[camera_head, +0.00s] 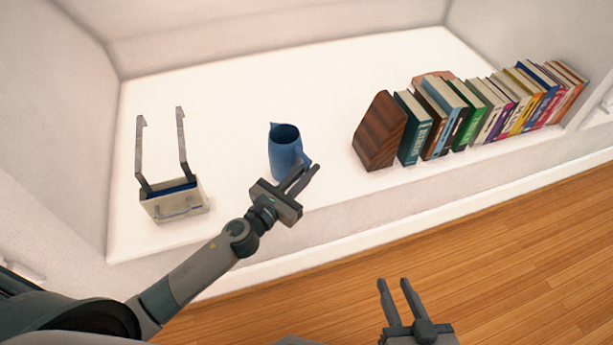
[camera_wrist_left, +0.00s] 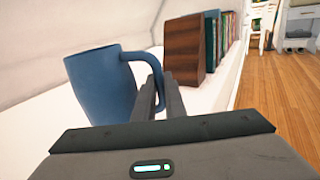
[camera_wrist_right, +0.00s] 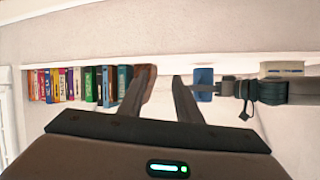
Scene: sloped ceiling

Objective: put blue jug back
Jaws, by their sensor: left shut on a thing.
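The blue jug (camera_head: 284,148) stands upright at the front part of the white shelf (camera_head: 240,110), its handle to the right. My left gripper (camera_head: 303,178) is shut on the jug's handle. In the left wrist view the jug (camera_wrist_left: 98,88) is left of my fingers, and its handle reaches over to the fingertips (camera_wrist_left: 158,85). I cannot tell if its base touches the shelf. In the right wrist view the jug (camera_wrist_right: 203,78) is small and blue beside my left arm. My right gripper (camera_head: 393,284) is open and empty in front of the shelf, over the wooden floor.
A pale box with two upright grey arms (camera_head: 172,208) stands on the shelf at the left. A brown wooden block (camera_head: 379,132) and a row of several books (camera_head: 470,108) fill the right. Shelf behind the jug and between it and the block is clear.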

